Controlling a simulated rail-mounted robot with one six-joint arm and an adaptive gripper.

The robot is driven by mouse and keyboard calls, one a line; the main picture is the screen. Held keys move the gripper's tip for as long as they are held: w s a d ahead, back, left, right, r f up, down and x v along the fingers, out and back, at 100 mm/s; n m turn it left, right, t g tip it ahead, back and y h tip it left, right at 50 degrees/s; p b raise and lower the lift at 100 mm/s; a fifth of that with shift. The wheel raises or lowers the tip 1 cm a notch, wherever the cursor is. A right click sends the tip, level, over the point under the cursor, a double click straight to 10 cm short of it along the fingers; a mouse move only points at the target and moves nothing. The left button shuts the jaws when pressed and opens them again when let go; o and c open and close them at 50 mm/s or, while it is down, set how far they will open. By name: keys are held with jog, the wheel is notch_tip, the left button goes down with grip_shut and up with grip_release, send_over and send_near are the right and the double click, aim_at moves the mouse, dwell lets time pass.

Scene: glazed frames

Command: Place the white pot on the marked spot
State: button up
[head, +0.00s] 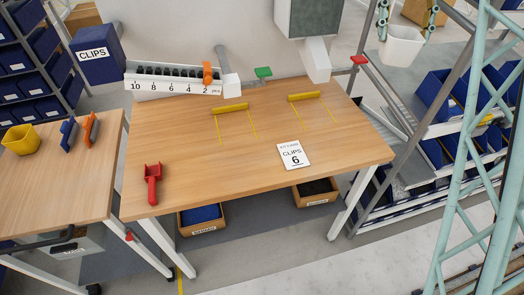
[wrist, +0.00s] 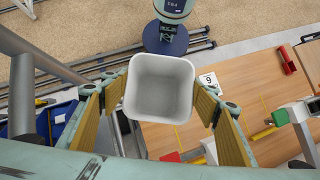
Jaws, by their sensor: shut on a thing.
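The white pot (head: 403,47) is at the upper right of the head view, held in the air beside the wooden workbench. My gripper (head: 408,24) is shut on it, one finger on each side of the pot near its rim. In the wrist view the pot (wrist: 160,88) shows from above, between the yellow-padded fingers, and looks empty. Two spots are marked in yellow on the workbench, each with a bar at the back and two lines: a left one (head: 232,108) and a right one (head: 305,96). I cannot tell which one is meant.
A card reading CLIPS 6 (head: 294,156) and a red scoop (head: 152,182) are on the workbench (head: 230,175). A numbered rail (head: 172,79) and a white chute (head: 317,62) stand at its back. Shelves of blue bins (head: 455,150) and a slanted metal post lie to the right.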

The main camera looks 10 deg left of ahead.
jog(key=s+a+f+m+y+p, duration=0.1)
jog(key=s+a+f+m, duration=0.1)
jog(key=s+a+f, duration=0.35)
jog(key=s+a+f+m+t+y, duration=0.1)
jog(key=s+a+f+m, duration=0.15)
jog(key=a+f, duration=0.5)
jog(key=s+a+f+m+y+p, duration=0.1)
jog(key=s+a+f+m, duration=0.1)
jog(key=s+a+f, duration=0.5)
jog(key=s+a+f+m+t+y, duration=0.1)
jog(key=s+a+f+m, duration=0.2)
jog(key=s, duration=0.4)
jog(key=s+a+f+m+t+y, duration=0.1)
jog(key=s+a+f+m+t, duration=0.1)
jog(key=s, duration=0.5)
jog(key=shift+a+f+m+y, duration=0.4)
jog(key=shift+a+f+m, duration=0.35)
jog(key=shift+a+f, duration=0.3)
jog(key=shift+w+f, duration=0.1)
jog(key=shift+w, duration=0.05)
jog(key=w+a+f+p, duration=0.1)
jog(key=w+a, duration=0.8)
jog(key=w, duration=0.3)
jog(key=shift+w+a+f, duration=0.25)
jog(key=shift+w, duration=0.1)
jog(key=shift+f, duration=0.15)
jog(key=shift+f, duration=1.6)
